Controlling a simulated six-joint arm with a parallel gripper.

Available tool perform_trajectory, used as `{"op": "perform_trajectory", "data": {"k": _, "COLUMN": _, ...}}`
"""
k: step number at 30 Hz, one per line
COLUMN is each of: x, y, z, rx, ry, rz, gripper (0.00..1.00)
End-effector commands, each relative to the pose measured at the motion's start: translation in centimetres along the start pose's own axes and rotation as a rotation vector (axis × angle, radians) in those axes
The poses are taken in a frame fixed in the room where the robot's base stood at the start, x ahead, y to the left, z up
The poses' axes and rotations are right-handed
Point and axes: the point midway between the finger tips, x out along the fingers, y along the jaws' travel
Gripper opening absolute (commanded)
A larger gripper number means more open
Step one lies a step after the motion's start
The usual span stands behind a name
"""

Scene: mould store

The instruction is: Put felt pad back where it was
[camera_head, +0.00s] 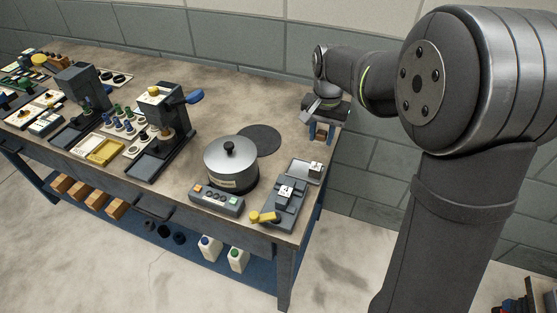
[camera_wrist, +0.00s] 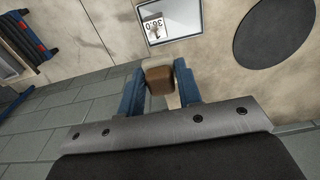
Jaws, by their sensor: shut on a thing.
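My gripper (camera_wrist: 160,88) has blue fingers shut on a small brown block (camera_wrist: 159,80) in the wrist view. It also shows in the head view, low between the fingers (camera_head: 320,132), at the far right corner of the bench. The block may be the felt pad; I cannot tell its material. A flat dark round disc (camera_head: 260,140) lies on the bench behind the lidded pot. It shows in the wrist view too (camera_wrist: 275,30), apart from my gripper. Whether there is contact under the block is hidden.
A pot (camera_head: 231,163) stands left of a grey fixture with a yellow handle (camera_head: 285,203). A pale tray (camera_head: 306,171) holds a small block; a plate marked 36.0 (camera_wrist: 170,22) shows in the wrist view. Presses (camera_head: 160,130) stand left.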

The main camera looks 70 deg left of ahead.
Motion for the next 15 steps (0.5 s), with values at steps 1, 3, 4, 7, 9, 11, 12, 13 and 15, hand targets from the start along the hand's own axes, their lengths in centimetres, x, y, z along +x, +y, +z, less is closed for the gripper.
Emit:
{"op": "perform_trajectory", "data": {"k": 1, "x": 0.2, "y": -0.6, "z": 0.2, "rx": -0.006, "ry": -0.001, "rz": 0.0, "gripper": 0.11}}
{"op": "perform_trajectory", "data": {"k": 3, "x": 0.7, "y": -1.7, "z": 0.3, "rx": -0.008, "ry": -0.002, "rz": 0.001, "gripper": 0.11}}
{"op": "perform_trajectory", "data": {"k": 4, "x": 1.1, "y": -2.2, "z": 0.4, "rx": -0.008, "ry": -0.003, "rz": 0.001, "gripper": 0.11}}
{"op": "perform_trajectory", "data": {"k": 7, "x": 2.5, "y": -4.5, "z": 0.6, "rx": -0.009, "ry": -0.002, "rz": 0.001, "gripper": 0.11}}
{"op": "perform_trajectory", "data": {"k": 9, "x": 3.5, "y": -6.1, "z": 0.8, "rx": -0.009, "ry": -0.003, "rz": 0.002, "gripper": 0.11}}
{"op": "perform_trajectory", "data": {"k": 11, "x": 4.3, "y": -7.5, "z": 0.9, "rx": -0.009, "ry": -0.002, "rz": 0.001, "gripper": 0.11}}
{"op": "perform_trajectory", "data": {"k": 12, "x": 4.8, "y": -8.3, "z": 0.9, "rx": -0.008, "ry": -0.002, "rz": 0.001, "gripper": 0.11}}
{"op": "perform_trajectory", "data": {"k": 13, "x": 5.2, "y": -8.9, "z": 1.0, "rx": -0.009, "ry": -0.002, "rz": 0.001, "gripper": 0.11}}
{"op": "perform_trajectory", "data": {"k": 15, "x": 5.9, "y": -10.1, "z": 1.1, "rx": -0.007, "ry": -0.002, "rz": 0.001, "gripper": 0.11}}
